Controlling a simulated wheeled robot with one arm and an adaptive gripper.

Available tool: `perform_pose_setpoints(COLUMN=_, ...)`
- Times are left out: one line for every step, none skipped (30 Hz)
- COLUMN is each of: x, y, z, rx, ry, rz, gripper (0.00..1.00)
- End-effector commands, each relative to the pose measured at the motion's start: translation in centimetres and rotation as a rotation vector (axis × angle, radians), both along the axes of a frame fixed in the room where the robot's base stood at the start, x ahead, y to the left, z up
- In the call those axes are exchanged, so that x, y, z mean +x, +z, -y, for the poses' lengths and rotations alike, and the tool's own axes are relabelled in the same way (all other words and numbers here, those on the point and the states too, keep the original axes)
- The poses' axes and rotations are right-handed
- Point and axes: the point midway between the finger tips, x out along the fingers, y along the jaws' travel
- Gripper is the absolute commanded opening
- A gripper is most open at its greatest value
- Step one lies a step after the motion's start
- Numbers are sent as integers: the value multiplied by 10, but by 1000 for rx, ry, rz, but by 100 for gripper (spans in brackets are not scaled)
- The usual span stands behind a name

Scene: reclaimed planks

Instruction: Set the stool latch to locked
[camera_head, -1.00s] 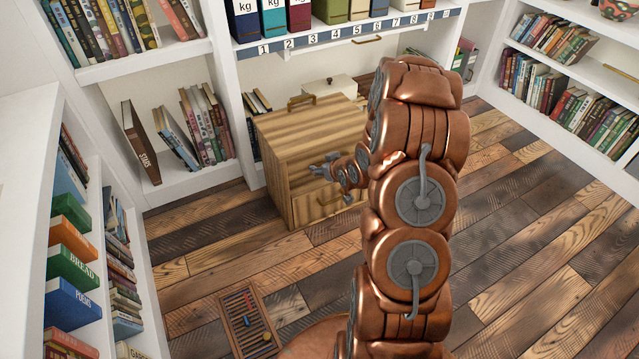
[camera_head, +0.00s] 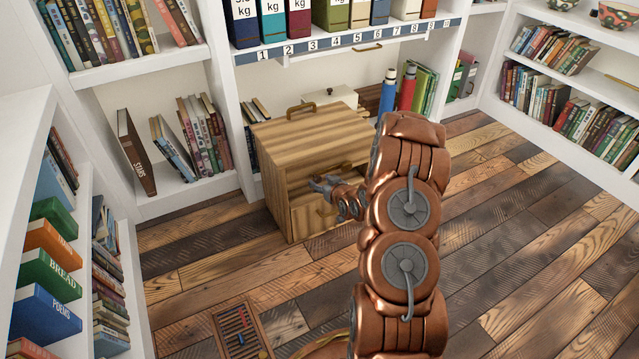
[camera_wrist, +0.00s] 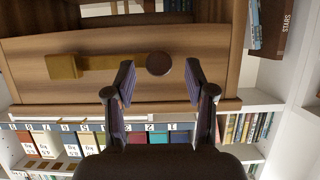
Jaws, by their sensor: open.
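The stool shows as a striped wooden box (camera_head: 318,135) with a brass handle on top, standing on the plank floor. My gripper (camera_head: 323,184) is in front of its front face. Contact cannot be told. The latch is not clear in the head view.
White bookshelves (camera_head: 225,110) stand behind and on both sides. A blue bottle (camera_head: 388,92) and a red bottle (camera_head: 407,88) stand behind the box. A small slatted wooden tray (camera_head: 240,330) lies on the floor at front left. The plank floor (camera_head: 520,220) to the right is clear.

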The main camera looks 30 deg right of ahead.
Motion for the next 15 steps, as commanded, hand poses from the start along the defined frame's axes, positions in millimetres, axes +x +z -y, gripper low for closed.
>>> perform_pose_setpoints(x=5, y=-3, z=1, rx=-2, ry=1, rz=2, gripper=55)
perform_pose_setpoints(x=8, y=-3, z=1, rx=-2, ry=0, rz=3, gripper=55)
perform_pose_setpoints(x=11, y=-4, z=2, rx=-3, ry=0, rz=5, gripper=55)
perform_pose_setpoints(x=13, y=-4, z=2, rx=-3, ry=0, rz=5, gripper=55)
perform_pose_setpoints(x=14, y=-4, z=2, rx=-3, ry=0, rz=5, gripper=55)
perform_pose_setpoints(x=16, y=-5, z=2, rx=-2, ry=-1, rz=5, gripper=55)
perform_pose_setpoints(x=17, y=-5, z=2, rx=-2, ry=-1, rz=5, gripper=55)
perform_pose_setpoints(x=17, y=-5, z=2, rx=-2, ry=-1, rz=5, gripper=55)
perform_pose_setpoints(x=18, y=-5, z=3, rx=-2, ry=-1, rz=4, gripper=55)
perform_pose_setpoints(x=18, y=-5, z=3, rx=-1, ry=-2, rz=4, gripper=55)
perform_pose_setpoints(x=18, y=-5, z=3, rx=-1, ry=-2, rz=4, gripper=55)
perform_pose_setpoints(x=18, y=-5, z=3, rx=-1, ry=-2, rz=4, gripper=55)
perform_pose_setpoints(x=18, y=-5, z=3, rx=-1, ry=-2, rz=4, gripper=55)
perform_pose_setpoints(x=18, y=-5, z=3, rx=-2, ry=-1, rz=4, gripper=55)
perform_pose_setpoints(x=18, y=-5, z=3, rx=-2, ry=-1, rz=3, gripper=55)
